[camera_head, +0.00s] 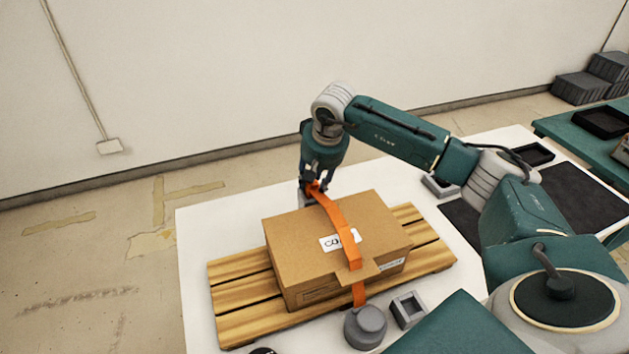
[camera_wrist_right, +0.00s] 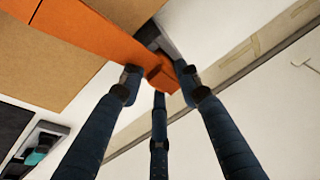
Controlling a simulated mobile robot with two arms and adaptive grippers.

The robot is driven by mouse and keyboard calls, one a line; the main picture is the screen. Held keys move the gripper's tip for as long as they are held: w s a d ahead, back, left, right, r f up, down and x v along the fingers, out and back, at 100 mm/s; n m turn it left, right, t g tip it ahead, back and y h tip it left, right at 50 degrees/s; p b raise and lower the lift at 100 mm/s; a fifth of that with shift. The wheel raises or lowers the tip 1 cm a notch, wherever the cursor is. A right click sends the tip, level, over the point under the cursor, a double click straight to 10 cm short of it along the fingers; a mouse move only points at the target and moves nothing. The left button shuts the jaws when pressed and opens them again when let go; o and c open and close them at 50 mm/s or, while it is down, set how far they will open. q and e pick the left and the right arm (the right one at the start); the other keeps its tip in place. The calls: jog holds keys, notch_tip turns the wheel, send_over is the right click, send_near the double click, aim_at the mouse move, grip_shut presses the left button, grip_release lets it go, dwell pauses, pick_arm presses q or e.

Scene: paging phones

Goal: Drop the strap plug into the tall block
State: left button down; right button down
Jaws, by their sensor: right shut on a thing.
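My right gripper (camera_head: 312,188) is at the far edge of the cardboard box, pointing down. Its three fingers are shut on the strap plug (camera_wrist_right: 163,76), the orange end of the strap (camera_head: 345,240), also seen in the right wrist view (camera_wrist_right: 95,32). The strap runs over the box to its near side. A grey block (camera_head: 305,200), probably the tall block, shows partly just below the gripper behind the box. Grey also shows past the plug in the wrist view (camera_wrist_right: 165,42). Whether plug and block touch is unclear. My left gripper is out of view.
The cardboard box (camera_head: 290,245) sits on a wooden pallet (camera_head: 235,325) on a white table (camera_head: 195,240). A grey round piece (camera_head: 366,326) and a grey square hollow block (camera_head: 408,310) stand at the near side. A grey tray (camera_head: 440,186) lies right of the box.

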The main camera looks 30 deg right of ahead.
jog(key=shift+f, duration=0.2)
jog(key=c, duration=1.5)
grip_release()
jog(key=shift+r, duration=0.1)
jog(key=p+v, duration=0.6)
jog(key=v, duration=0.5)
